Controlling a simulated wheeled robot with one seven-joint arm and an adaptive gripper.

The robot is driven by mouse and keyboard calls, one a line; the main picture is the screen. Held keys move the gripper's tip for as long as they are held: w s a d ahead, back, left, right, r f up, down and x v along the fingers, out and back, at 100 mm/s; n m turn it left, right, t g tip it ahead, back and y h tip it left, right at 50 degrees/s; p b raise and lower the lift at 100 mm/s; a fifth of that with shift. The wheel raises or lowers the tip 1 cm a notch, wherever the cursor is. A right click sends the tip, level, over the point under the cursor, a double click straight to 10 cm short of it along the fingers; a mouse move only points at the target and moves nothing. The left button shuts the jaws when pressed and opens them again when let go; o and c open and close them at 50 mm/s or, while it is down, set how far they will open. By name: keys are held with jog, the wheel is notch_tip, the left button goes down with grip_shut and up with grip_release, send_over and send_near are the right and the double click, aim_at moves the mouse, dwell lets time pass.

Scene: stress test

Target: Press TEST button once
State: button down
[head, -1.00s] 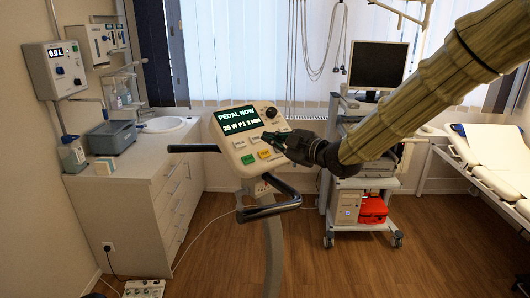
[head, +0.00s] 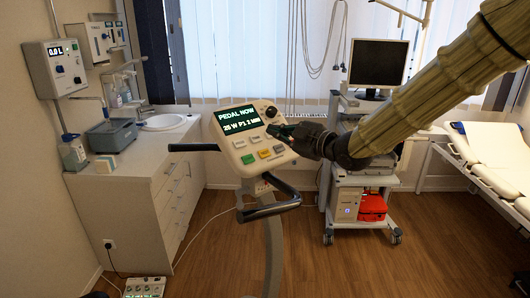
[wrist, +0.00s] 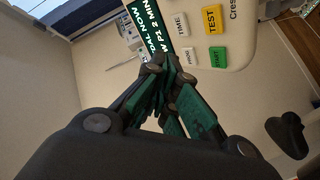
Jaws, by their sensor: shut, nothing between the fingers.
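The bike console (head: 235,139) has a lit screen reading "PEDAL NOW". The yellow TEST button (wrist: 212,19) shows its label in the wrist view, above a green button (wrist: 217,57) and beside the white TIME and PROG buttons. In the head view the yellow button (head: 264,153) is on the console's lower part. My gripper (head: 272,131) is shut and empty, its fingertips over the right side of the console, up and right of the yellow button. In the wrist view the shut fingertips (wrist: 162,64) appear below the screen edge, left of TEST. Contact cannot be told.
A black dial (head: 271,112) sits at the console's upper right. Dark handlebars (head: 270,210) stick out below and left of the console. A monitor cart (head: 362,180) stands behind my arm, a bed (head: 490,160) at the right and a sink counter (head: 130,165) at the left.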

jog(key=r, duration=0.1)
jog(key=s+d+r+p, duration=0.1)
jog(key=s+r, duration=0.1)
jog(key=shift+s+d+r+p, duration=0.15)
jog(key=shift+d+r+p, duration=0.15)
jog(key=shift+d+r, duration=0.1)
dwell(0.6)
